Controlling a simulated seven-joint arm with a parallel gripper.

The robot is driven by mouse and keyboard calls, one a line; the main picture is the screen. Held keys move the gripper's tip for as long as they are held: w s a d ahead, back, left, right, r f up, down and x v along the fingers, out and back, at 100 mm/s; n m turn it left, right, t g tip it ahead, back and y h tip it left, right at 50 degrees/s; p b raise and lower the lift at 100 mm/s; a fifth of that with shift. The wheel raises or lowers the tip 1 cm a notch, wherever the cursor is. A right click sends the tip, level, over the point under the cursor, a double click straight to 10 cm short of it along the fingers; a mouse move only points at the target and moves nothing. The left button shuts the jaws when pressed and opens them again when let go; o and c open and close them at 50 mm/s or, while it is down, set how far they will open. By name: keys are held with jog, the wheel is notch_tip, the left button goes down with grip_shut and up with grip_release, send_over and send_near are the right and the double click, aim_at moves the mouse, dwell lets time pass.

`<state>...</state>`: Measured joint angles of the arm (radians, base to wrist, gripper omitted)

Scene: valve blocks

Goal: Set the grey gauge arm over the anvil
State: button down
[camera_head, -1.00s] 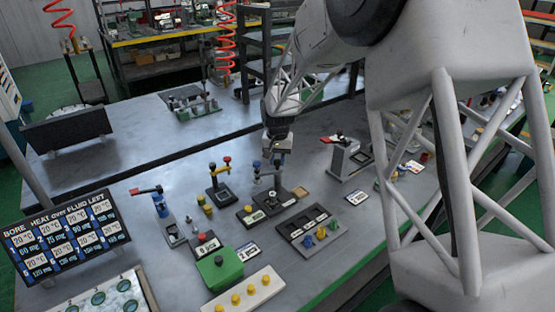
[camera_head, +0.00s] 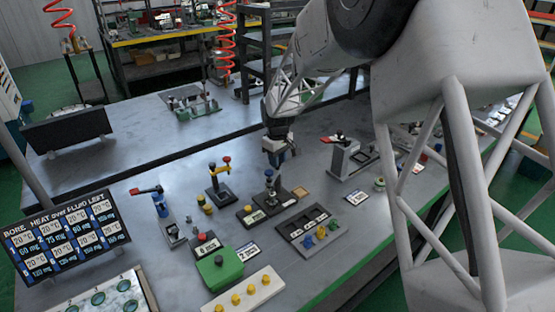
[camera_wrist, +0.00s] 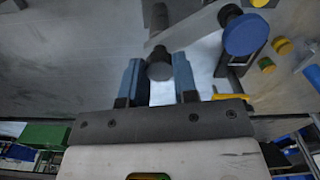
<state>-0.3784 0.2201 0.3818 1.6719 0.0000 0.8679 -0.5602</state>
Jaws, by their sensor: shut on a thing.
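The grey gauge arm (camera_wrist: 198,26) shows in the wrist view as a light grey bar with a blue round knob (camera_wrist: 245,34) at its right end. A dark grey cylinder (camera_wrist: 160,66) at its other end sits between the blue fingers of my gripper (camera_wrist: 160,84), which is shut on it. In the head view my gripper (camera_head: 276,158) is low over the gauge stand (camera_head: 269,185), and hides most of the arm. The stand rises from a dark base (camera_head: 279,201). I cannot tell the anvil clearly or whether the arm is over it.
A stand with a yellow arm and red knob (camera_head: 220,180) is close on the left. A dark tray with coloured pieces (camera_head: 310,228) lies in front, and a grey block with a red handle (camera_head: 346,155) stands right. A green box (camera_head: 219,266) is front left.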

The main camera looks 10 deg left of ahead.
jog(key=shift+n, duration=0.8)
jog(key=c, duration=0.9)
grip_release()
jog(key=shift+r, duration=0.15)
jog(key=shift+r, duration=3.8)
